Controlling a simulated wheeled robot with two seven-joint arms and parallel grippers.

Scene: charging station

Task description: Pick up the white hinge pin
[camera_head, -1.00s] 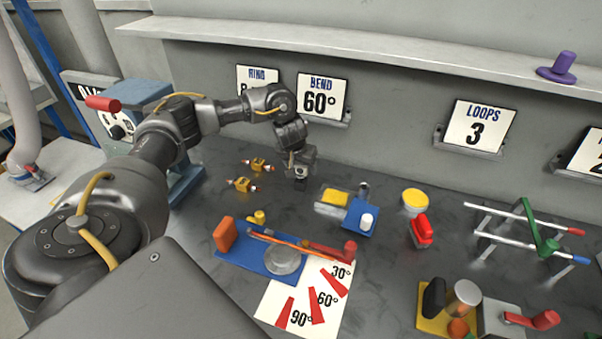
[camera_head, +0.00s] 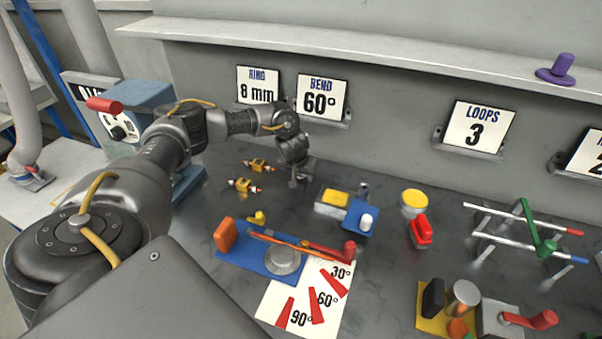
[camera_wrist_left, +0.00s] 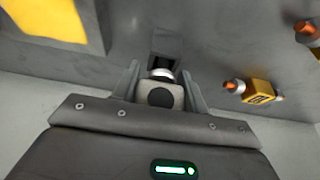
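My left gripper (camera_head: 297,183) points down over the grey bench, left of a hinge with a yellow leaf and a blue leaf. In the left wrist view its two fingers (camera_wrist_left: 162,82) stand apart. A small pale round piece (camera_wrist_left: 162,73) shows between them, in front of a dark square block (camera_wrist_left: 165,46). I cannot tell whether this piece is the hinge pin; no firm hold on it shows. A short white cylinder (camera_head: 366,221) stands upright on the blue leaf (camera_head: 359,230), to the right of the gripper. My right gripper is out of view.
Two small yellow parts with orange tips (camera_head: 244,186) lie left of the gripper. A blue bending jig (camera_head: 235,258) stands in front. A yellow-topped round container (camera_head: 414,200), a red part (camera_head: 421,233) and a rod rack (camera_head: 510,235) are to the right.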

